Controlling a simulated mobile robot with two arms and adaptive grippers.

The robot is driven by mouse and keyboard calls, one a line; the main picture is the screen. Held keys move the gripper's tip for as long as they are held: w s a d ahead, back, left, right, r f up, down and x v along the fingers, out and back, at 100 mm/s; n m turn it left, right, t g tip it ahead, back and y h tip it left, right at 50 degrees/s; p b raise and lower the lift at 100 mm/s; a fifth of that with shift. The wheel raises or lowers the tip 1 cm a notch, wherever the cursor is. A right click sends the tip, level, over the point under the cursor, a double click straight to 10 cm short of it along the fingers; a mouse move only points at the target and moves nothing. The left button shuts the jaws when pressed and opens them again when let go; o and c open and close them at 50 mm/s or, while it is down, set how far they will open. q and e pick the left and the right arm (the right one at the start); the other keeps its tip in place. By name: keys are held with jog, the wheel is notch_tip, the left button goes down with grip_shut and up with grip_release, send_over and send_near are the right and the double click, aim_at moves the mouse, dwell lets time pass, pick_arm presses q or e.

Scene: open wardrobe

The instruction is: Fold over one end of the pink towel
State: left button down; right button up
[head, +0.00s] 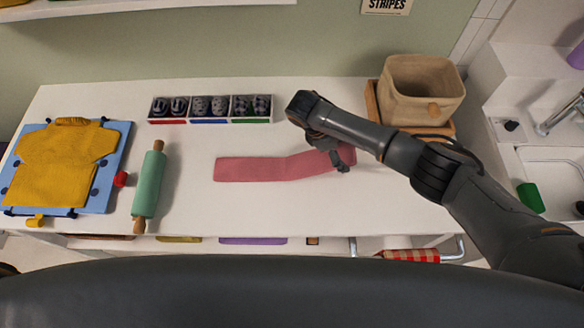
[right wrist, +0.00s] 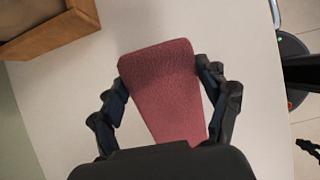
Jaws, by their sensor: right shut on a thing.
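The pink towel (head: 250,170) is a long narrow strip on the white table. Its left part lies flat, and past a bend near its middle the strip angles up the picture towards its right end. My right gripper (head: 336,158) is at that right end, shut on the towel, and partly covers it. In the right wrist view the towel (right wrist: 167,82) shows between the two dark fingers, one along each long side, with its end edge just past the fingertips. How far this end is off the table is hard to tell. My left gripper is not in view.
A beige basket (head: 420,92) on a wooden tray stands right of the towel, near my right arm. A divided box of patterned items (head: 211,108) lies behind it. A green rolling pin (head: 149,185) and a yellow shirt on a blue board (head: 112,180) lie left. The table before the towel is clear.

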jog(key=shift+a+r+h, duration=0.5)
jog(key=shift+r, duration=0.1)
jog(key=shift+d, duration=0.1)
jog(key=shift+a+r+h+b, duration=0.3)
jog(key=shift+a+r+h, duration=0.2)
jog(key=shift+a+r, duration=0.15)
jog(key=shift+a+r+h+b, duration=0.2)
jog(key=shift+a+h+b, duration=0.1)
jog(key=shift+a, duration=0.05)
jog(key=shift+a+r+h, duration=0.3)
jog(key=shift+r, duration=0.15)
jog(key=shift+s+d, duration=0.1)
